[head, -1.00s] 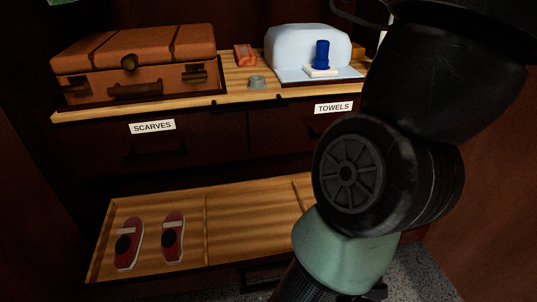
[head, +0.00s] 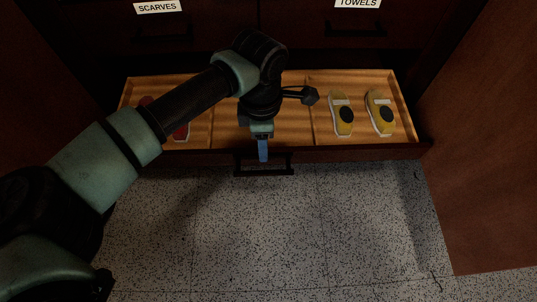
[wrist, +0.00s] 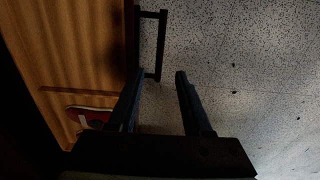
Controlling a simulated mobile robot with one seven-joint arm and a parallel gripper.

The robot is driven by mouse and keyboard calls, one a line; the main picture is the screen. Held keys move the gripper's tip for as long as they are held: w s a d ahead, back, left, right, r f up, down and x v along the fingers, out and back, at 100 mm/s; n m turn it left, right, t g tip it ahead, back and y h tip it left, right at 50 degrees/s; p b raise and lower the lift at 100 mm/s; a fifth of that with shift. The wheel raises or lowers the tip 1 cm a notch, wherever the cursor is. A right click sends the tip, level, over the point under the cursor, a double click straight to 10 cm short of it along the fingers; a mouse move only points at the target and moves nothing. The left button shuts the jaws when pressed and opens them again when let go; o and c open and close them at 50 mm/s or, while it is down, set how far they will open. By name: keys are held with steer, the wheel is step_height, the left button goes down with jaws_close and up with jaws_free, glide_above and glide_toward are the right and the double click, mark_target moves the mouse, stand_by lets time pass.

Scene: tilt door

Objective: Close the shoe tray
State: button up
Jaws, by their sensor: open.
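The shoe tray (head: 230,128) is a wooden-bottomed drawer, pulled out below the cabinet. A black bar handle (head: 278,173) is on its dark front, and shows at the top of the wrist view (wrist: 161,45). Red shoes (head: 182,132) lie in the left section, partly hidden by my arm; one shows in the wrist view (wrist: 88,115). Yellow shoes (head: 380,112) lie in the right section. My gripper (head: 263,155) points down at the tray's front, close to the handle. In the wrist view its fingers (wrist: 158,88) are apart, with only floor visible between them.
Drawers labelled SCARVES (head: 157,7) and TOWELS (head: 358,4) are above the tray and look shut. Brown side panels flank it, the right one (head: 480,170) close to the tray's end. The speckled floor (head: 280,235) in front is clear.

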mark_target(263, 172)
step_height(263, 172, down, 13)
steer(key=b, duration=0.8)
steer(key=shift+a, duration=0.1)
jaws_close()
stand_by(1.0)
